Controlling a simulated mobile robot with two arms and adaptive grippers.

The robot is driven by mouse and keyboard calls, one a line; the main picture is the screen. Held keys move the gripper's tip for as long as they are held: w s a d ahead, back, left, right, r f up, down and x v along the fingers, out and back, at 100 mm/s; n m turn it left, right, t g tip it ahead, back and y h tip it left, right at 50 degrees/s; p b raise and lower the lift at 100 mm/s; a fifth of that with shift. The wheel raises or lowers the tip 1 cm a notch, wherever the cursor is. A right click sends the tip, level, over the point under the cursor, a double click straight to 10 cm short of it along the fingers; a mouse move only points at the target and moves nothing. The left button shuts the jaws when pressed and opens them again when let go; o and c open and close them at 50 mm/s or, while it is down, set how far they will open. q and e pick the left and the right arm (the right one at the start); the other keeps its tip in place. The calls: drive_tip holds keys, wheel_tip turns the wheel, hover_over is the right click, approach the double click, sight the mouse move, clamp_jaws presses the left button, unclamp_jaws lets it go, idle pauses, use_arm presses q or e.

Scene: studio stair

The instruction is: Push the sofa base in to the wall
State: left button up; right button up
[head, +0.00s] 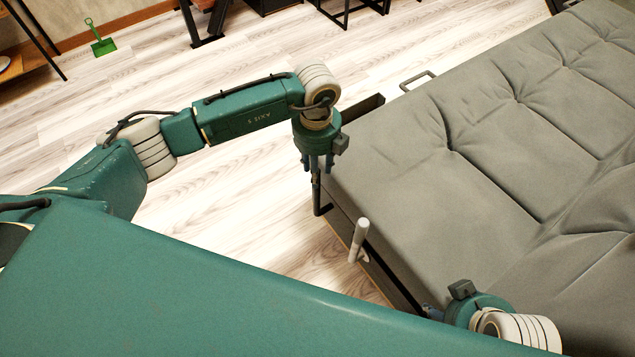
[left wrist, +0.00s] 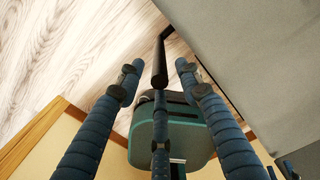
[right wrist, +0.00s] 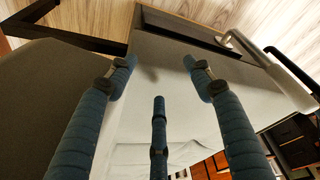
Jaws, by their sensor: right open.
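The sofa base (head: 420,165) is a broad grey upholstered block with stitched seams, filling the right of the head view. A black post (head: 318,195) stands at its near left corner, and a pale handle (head: 358,240) sticks out along its near side. My left gripper (head: 318,165) points down at that corner. In the left wrist view its fingers (left wrist: 160,80) are spread around a black bar (left wrist: 160,62), with gaps showing. My right gripper (right wrist: 158,80) is open with nothing between its fingers; in the head view its fingers are mostly hidden at the lower right.
A wall with wooden skirting (head: 120,22) and a green dustpan (head: 103,45) are at the far left. Dark furniture legs (head: 205,25) stand at the back.

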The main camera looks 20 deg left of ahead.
sight(435, 280)
drive_tip(key=w+t, duration=0.1)
drive_tip(key=w, duration=0.1)
drive_tip(key=w+a+t+b, duration=0.1)
drive_tip(key=w, duration=0.1)
drive_tip(key=w+a+r+t+b, duration=0.1)
drive_tip(key=w, duration=0.2)
drive_tip(key=shift+w+r+y, duration=0.1)
drive_tip(key=shift+y, duration=0.3)
use_arm(q)
wheel_tip(435, 280, down, 9)
use_arm(e)
drive_tip(key=shift+w+a+r+t, duration=0.25)
drive_tip(key=shift+w+r+t, duration=0.15)
drive_tip(key=shift+w, duration=0.15)
use_arm(q)
clamp_jaws()
